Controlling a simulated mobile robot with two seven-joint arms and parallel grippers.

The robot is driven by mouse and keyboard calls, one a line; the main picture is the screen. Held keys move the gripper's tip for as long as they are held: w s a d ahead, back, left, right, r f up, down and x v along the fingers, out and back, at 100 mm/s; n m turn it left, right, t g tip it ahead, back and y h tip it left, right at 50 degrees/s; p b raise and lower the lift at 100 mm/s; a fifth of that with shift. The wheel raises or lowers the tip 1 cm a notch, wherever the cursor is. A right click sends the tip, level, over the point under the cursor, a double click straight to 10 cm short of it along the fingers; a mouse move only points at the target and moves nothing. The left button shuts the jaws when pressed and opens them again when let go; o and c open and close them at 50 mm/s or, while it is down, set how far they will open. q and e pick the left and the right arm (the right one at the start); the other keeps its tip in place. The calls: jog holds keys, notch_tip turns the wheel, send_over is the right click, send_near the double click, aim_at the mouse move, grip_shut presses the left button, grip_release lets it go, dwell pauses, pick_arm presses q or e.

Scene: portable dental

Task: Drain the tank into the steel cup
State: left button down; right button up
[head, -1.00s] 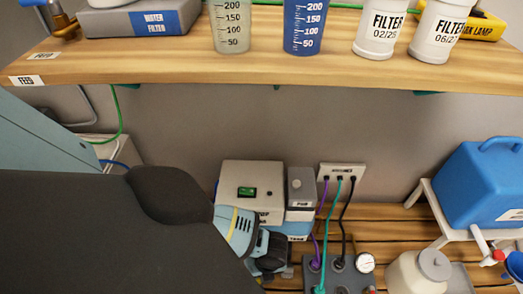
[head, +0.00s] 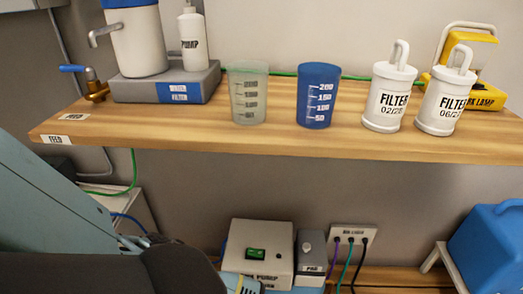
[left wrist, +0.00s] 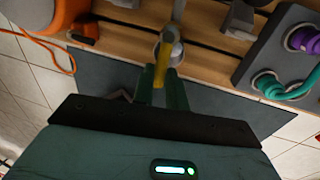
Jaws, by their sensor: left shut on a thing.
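In the left wrist view my left gripper (left wrist: 162,88) has its two dark green fingers closed around a narrow yellow lever-like piece (left wrist: 163,62). A small round grey thing (left wrist: 174,48) shows just behind that piece; I cannot tell whether it is the steel cup. In the head view a blue tank (head: 490,240) on a white stand is cut off at the lower right; I cannot tell whether it is the task's tank. My right gripper is not in view.
A wooden shelf (head: 280,145) carries a clear cup (head: 248,95), a blue cup (head: 318,97), two white filters (head: 390,97) and a brass tap (head: 94,88). Below stands a grey pump box (head: 258,255). Hoses run from a grey block (left wrist: 275,60) beside my left gripper.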

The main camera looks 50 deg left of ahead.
pick_arm(q)
jog(key=c, duration=1.6)
grip_release()
jog(key=shift+s, duration=0.1)
jog(key=shift+o, duration=1)
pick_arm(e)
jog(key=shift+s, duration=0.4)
pick_arm(q)
jog(key=shift+r, duration=0.1)
